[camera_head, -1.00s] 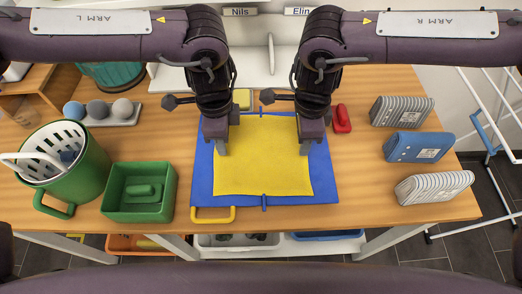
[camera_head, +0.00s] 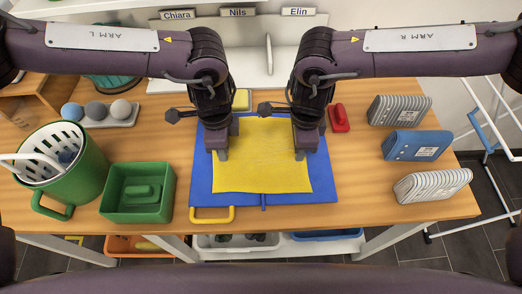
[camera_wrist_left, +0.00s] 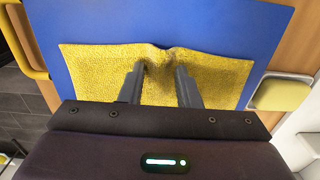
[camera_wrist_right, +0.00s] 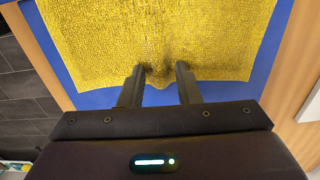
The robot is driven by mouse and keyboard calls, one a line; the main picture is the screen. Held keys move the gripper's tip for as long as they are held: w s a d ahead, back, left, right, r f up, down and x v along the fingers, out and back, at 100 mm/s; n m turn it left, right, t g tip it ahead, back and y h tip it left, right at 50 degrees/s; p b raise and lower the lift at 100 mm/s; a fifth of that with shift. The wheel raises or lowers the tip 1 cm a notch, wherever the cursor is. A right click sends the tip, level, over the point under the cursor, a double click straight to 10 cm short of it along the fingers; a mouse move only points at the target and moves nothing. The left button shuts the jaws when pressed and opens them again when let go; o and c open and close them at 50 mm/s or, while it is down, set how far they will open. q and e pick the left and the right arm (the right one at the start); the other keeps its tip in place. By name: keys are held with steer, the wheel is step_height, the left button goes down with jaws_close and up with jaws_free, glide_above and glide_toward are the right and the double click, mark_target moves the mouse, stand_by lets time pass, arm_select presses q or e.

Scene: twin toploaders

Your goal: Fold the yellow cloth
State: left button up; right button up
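The yellow cloth (camera_head: 262,172) lies spread over the blue folding board (camera_head: 318,188), with the board's blue rim showing around it. My left gripper (camera_head: 220,153) is at the cloth's left side; my right gripper (camera_head: 302,154) is at its right side. In the left wrist view, the fingers (camera_wrist_left: 161,68) stand apart near the cloth's edge, with a small ridge of cloth (camera_wrist_left: 160,52) at the tips. In the right wrist view, the fingers (camera_wrist_right: 160,68) also stand apart, and the cloth's edge (camera_wrist_right: 156,82) bulges between them. The tips touch or nearly touch the cloth.
A yellow handle (camera_head: 212,215) is at the board's front left. A green bin (camera_head: 138,205) and a green bucket (camera_head: 88,178) stand left. A red object (camera_head: 339,118) and several folded cloth bundles (camera_head: 416,145) lie right. Wood is clear between board and bundles.

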arm_select(q)
jaws_close()
arm_select(e)
steer(key=shift+f, duration=0.1)
jaws_close()
arm_select(q)
steer(key=shift+f, duration=0.1)
